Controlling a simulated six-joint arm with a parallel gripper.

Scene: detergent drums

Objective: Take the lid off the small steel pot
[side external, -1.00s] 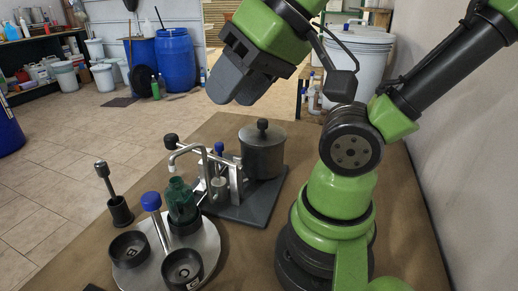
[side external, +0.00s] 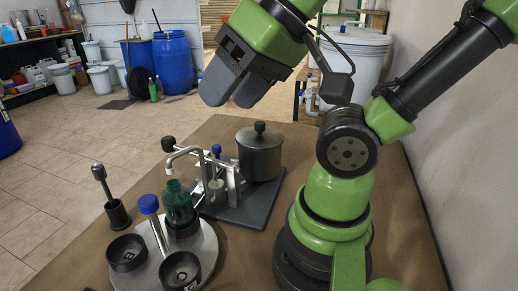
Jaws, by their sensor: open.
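The small steel pot (side external: 261,160) stands upright on a dark grey base plate (side external: 246,208) near the middle of the table. Its lid (side external: 260,136) is on, with a black knob (side external: 260,127) on top. My gripper (side external: 229,97) is above the pot and a little to its left in the picture, pointing down and to the left. Its jaws are open with nothing between them, and it is apart from the knob.
A metal press frame with a lever (side external: 208,166) stands left of the pot. A round plate (side external: 206,245) carries a green bottle (side external: 179,203), a blue-topped rod (side external: 149,205) and black cups (side external: 127,252). A plunger stands in a dark holder (side external: 117,213) at left.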

